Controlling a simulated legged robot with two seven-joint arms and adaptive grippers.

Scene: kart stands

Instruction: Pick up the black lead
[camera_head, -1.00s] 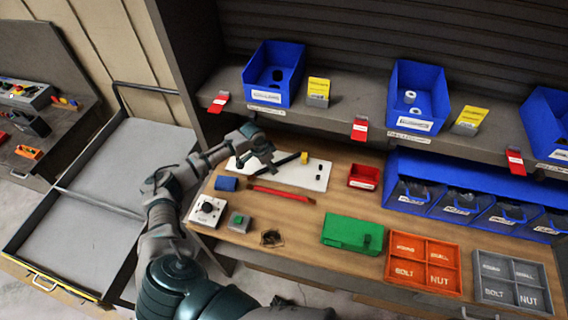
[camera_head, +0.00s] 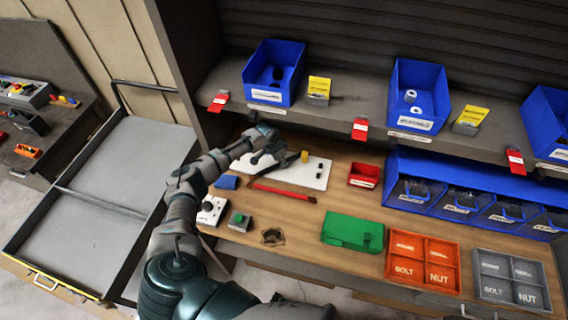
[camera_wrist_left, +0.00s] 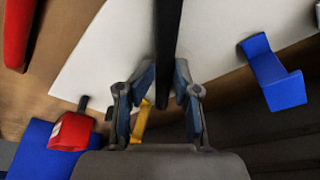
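The black lead (camera_head: 289,160) is a dark stick at the white board, beside a small yellow piece (camera_head: 304,156). In the left wrist view the black lead (camera_wrist_left: 168,35) runs down from the top edge and ends between the fingers. My left gripper (camera_head: 270,150) is over the board at the lead. In the wrist view the fingertips of my left gripper (camera_wrist_left: 167,75) sit close against both sides of the lead, with no clear gap. The red lead (camera_head: 282,192) lies in front, and shows at the wrist view's upper left (camera_wrist_left: 18,30). My right gripper is out of view.
The white board (camera_head: 318,175) lies on the wooden bench. A red bin (camera_head: 363,175), green case (camera_head: 352,232), orange tray (camera_head: 423,262) and grey tray (camera_head: 511,281) stand to the right. A shelf with blue bins (camera_head: 418,95) overhangs the back.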

